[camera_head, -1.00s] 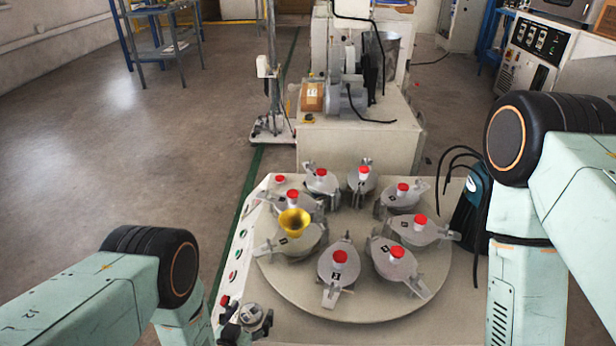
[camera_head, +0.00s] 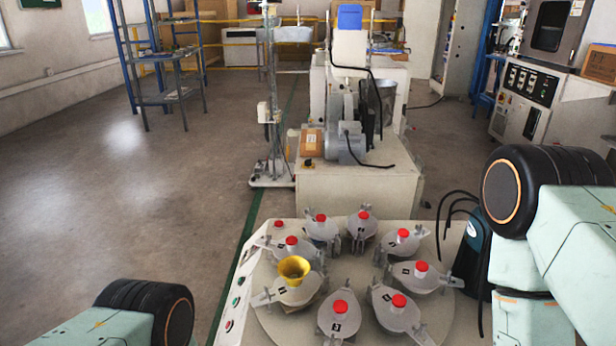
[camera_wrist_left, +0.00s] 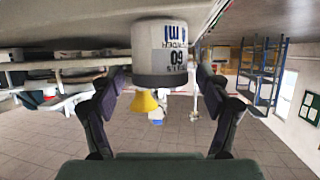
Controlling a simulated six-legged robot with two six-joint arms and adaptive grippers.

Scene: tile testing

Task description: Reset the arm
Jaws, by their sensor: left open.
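My left gripper (camera_wrist_left: 157,88) shows in the left wrist view, which is upside down. Its two dark fingers are spread apart. A white and grey cylinder with printed lettering (camera_wrist_left: 160,50) shows between and beyond the fingertips; I cannot tell whether they touch it. In the head view my left arm (camera_head: 120,320) enters at the lower left, its gripper below the picture. My right arm (camera_head: 560,230) stands at the right edge, its gripper out of view.
A round turntable (camera_head: 272,325) carries several grey lidded pots with red knobs; one pot holds a yellow funnel (camera_head: 293,268). A machine on a white cabinet (camera_head: 355,190) stands behind it. A blue shelf (camera_head: 150,60) is at the back left. The floor at left is clear.

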